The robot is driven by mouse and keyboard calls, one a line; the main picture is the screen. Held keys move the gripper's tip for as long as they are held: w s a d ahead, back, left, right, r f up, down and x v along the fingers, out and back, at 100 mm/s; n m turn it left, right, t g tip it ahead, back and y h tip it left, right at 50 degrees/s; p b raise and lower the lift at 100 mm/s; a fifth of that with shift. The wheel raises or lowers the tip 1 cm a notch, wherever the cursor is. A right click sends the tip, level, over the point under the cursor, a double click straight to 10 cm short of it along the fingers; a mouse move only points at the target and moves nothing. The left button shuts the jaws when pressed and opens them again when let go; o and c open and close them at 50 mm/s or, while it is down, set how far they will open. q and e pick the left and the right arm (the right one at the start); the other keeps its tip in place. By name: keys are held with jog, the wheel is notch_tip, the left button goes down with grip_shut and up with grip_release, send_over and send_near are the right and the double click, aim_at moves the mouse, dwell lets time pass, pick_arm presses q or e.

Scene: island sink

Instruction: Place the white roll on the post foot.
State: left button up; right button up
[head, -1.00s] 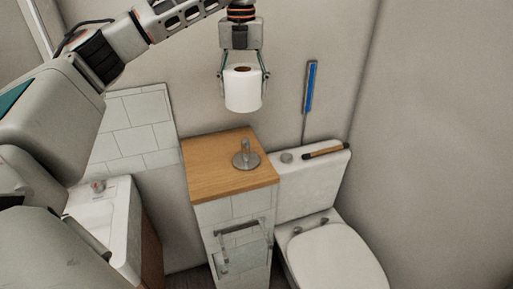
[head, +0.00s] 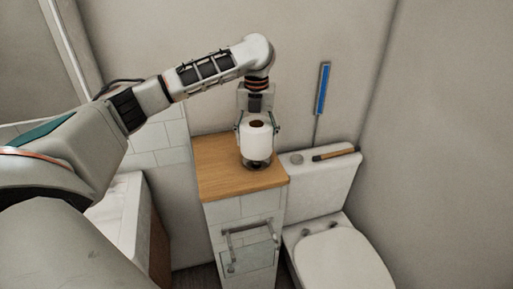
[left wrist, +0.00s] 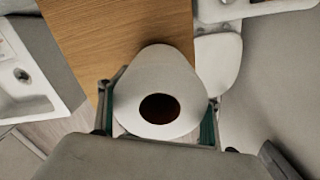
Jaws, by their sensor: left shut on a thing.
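The white roll (head: 256,144) is upright, with its brown core hole facing up. My left gripper (head: 257,127) is shut on the white roll, with a finger on each side. In the left wrist view the roll (left wrist: 158,92) sits between the fingers. The post foot (head: 257,165) is a round metal base on the wooden top, and only part of its disc shows below the roll. Its post is hidden by the roll. I cannot tell whether the roll touches the foot. My right gripper is not in view.
The wooden top (head: 215,163) of a tiled cabinet has free room to the left of the roll. A toilet cistern (head: 322,178) stands right of it, with a dark brush-like stick (head: 336,154) on its lid. A blue-handled tool (head: 322,90) leans on the wall. A towel rail (head: 250,240) is below.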

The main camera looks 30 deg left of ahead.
pick_arm(q)
notch_tip(320, 180, down, 3)
jog(key=shift+f, duration=0.3)
jog(key=shift+f, duration=0.15)
jog(key=o, duration=1.1)
jog(key=shift+o, duration=0.2)
jog(key=shift+r, duration=0.2)
notch_tip(320, 180, up, 12)
